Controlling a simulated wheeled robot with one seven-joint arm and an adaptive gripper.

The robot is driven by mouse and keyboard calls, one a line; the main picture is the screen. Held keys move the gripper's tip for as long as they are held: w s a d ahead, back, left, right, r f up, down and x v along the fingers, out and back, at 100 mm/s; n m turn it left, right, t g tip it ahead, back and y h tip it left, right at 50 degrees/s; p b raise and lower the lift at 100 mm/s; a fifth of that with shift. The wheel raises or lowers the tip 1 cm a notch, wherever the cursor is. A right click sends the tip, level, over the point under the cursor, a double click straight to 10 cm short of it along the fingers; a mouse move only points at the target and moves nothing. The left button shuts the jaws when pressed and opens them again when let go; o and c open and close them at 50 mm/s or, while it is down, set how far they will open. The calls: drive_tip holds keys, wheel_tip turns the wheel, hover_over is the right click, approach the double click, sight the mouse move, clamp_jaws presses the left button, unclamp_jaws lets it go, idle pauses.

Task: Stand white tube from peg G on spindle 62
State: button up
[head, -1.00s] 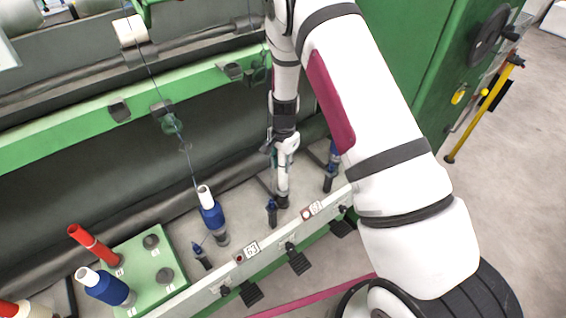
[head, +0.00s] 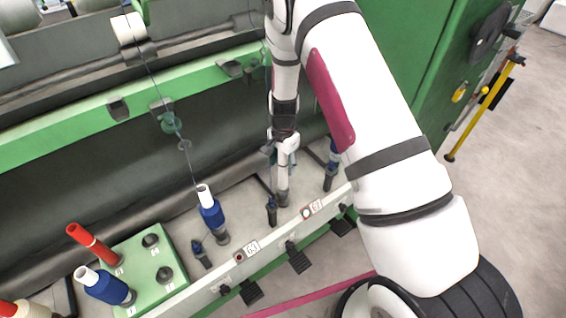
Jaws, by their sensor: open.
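My gripper (head: 283,152) points down over the spindle behind the plate marked 62 (head: 312,209). Its fingers are open but small and partly hidden by my own wrist. A pale, slim tube (head: 282,184) stands upright below the fingers, its dark base at that spindle. Whether the fingers still touch its top I cannot tell. The green peg board (head: 137,262) at lower left carries a red tube (head: 92,241) and a blue-wound tube (head: 103,287). Two of its pegs are bare; their letters are too small to read.
A blue-wound bobbin (head: 211,214) with a thread stands by plate 63 (head: 252,247). The green rail (head: 60,133) runs behind.

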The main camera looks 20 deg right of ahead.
drive_tip(key=shift+r, duration=0.1)
wheel_tip(320, 180, up, 12)
drive_tip(key=shift+f, duration=0.1)
idle(0.4)
idle(0.5)
